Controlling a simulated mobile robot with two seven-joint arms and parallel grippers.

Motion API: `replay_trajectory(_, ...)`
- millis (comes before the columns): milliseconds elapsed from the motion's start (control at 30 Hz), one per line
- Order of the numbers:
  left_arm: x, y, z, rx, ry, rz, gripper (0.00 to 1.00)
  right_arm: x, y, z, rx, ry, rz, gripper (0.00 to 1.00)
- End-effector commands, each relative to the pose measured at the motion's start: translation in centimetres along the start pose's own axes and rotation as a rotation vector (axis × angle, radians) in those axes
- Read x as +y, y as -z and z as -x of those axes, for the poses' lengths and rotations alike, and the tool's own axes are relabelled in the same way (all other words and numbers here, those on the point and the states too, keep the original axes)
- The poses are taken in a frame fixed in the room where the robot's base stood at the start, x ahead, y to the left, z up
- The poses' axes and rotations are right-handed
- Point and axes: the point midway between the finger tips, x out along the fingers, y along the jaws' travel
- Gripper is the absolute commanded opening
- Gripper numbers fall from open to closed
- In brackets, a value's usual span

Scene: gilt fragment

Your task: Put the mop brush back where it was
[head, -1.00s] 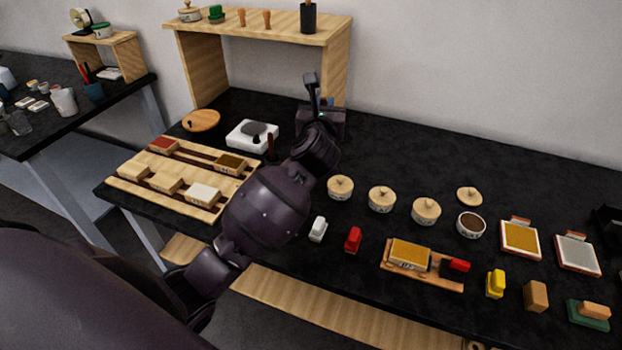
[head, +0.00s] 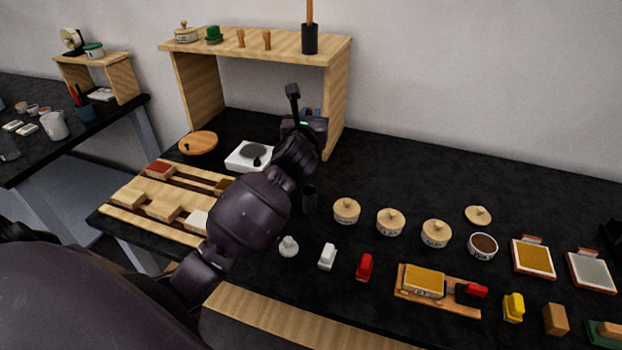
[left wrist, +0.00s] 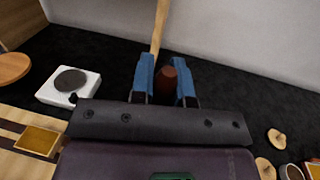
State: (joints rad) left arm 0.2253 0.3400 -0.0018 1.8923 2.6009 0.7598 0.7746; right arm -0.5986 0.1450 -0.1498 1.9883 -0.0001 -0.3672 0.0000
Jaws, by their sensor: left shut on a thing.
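My left gripper (head: 302,118) reaches toward the wall below the shelf, over the back of the black table. In the left wrist view its two blue fingers (left wrist: 166,82) are closed around a dark reddish-brown rounded piece (left wrist: 168,77), which looks like the end of the mop brush handle. The rest of the brush is hidden, and in the head view the gripper covers it. My right gripper is not in view.
The wooden shelf (head: 290,42) stands at the back, its right side panel close to my gripper. A white hot plate (head: 240,163) and wooden rack (head: 128,199) lie left. Lidded jars (head: 390,221) and stamps lie right. The table's back right is clear.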

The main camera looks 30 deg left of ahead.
Motion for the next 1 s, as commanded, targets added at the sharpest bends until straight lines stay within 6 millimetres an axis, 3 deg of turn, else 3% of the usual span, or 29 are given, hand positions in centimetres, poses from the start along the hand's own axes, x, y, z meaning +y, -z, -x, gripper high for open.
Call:
replay_trajectory(100,0.0,3.1,0.0,0.005,0.0,-0.001,0.0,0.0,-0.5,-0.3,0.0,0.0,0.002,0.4)
replay_trajectory(400,-0.1,9.2,0.0,0.003,0.001,0.0,0.0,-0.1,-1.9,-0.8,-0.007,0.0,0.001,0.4)
replay_trajectory(767,0.0,11.7,0.0,0.001,0.0,0.0,0.0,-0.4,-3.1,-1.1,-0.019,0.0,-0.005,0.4)
replay_trajectory(1000,0.0,15.1,0.1,0.004,0.0,0.0,0.0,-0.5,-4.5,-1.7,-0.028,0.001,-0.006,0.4)
